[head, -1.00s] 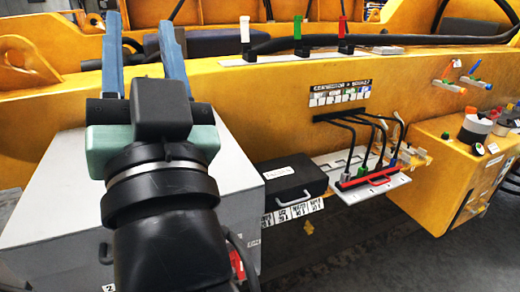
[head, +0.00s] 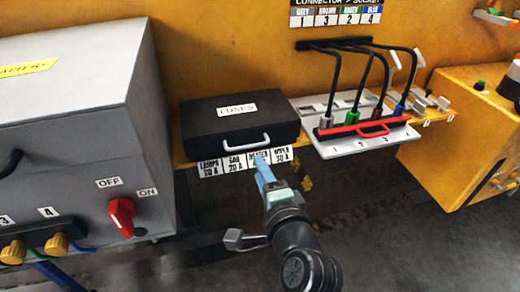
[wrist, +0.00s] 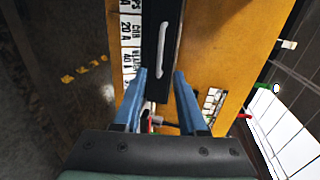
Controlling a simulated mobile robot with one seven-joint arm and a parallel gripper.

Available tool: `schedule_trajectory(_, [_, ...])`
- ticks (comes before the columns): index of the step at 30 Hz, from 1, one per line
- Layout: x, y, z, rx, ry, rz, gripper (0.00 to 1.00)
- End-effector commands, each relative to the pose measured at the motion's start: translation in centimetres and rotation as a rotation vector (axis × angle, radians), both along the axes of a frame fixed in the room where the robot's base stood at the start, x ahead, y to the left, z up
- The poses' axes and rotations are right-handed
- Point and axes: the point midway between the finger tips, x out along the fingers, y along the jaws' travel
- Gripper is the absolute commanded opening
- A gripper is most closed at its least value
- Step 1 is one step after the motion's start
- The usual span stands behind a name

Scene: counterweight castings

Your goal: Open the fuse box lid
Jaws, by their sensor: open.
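The fuse box (head: 240,118) is a black box with a white "FUSES" label (head: 237,109) on its shut lid, sitting on a yellow ledge. A silver handle (head: 246,139) is on its front. My gripper (head: 260,162) is in front of the box and just below the handle in the head view. In the wrist view my gripper (wrist: 160,76) is open with blue fingers apart. There the handle (wrist: 163,47) lies ahead of the fingertips, roughly in line with the gap between them. The gripper looks empty and apart from the handle.
A grey box (head: 75,95) with a red switch (head: 122,214) stands close on the left. To the right, a white connector panel (head: 355,143) has a red bar and several black cables. Paper labels (head: 233,164) hang below the fuse box. Open floor lies in front.

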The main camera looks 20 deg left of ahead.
Motion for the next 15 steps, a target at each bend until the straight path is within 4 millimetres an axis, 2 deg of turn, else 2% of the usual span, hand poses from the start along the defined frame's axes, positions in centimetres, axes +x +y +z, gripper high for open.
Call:
schedule_trajectory(9, [5.2, 3.5, -1.3, 0.002, -0.001, -0.001, 0.41])
schedule_trajectory(15, [7.2, 4.8, -1.8, 0.000, -0.002, -0.002, 0.41])
